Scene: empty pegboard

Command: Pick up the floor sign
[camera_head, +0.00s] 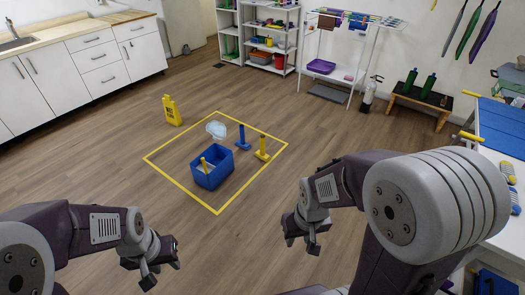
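The yellow floor sign (172,111) stands upright on the wooden floor, just outside the far left side of a yellow taped square. My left gripper (149,278) is at the lower left, low in the picture and far from the sign. My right gripper (303,243) is right of the middle, also well away from the sign. Both hang over the floor with nothing visible in them. Their fingers are small and dark, so I cannot tell how far they are open.
The yellow taped square (183,188) holds a blue bin (213,178), a blue post (242,138), a yellow post (262,150) and a pale round object (216,129). White cabinets (60,80) line the left. Shelves stand at the back, and a blue-topped bench (503,128) is at right.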

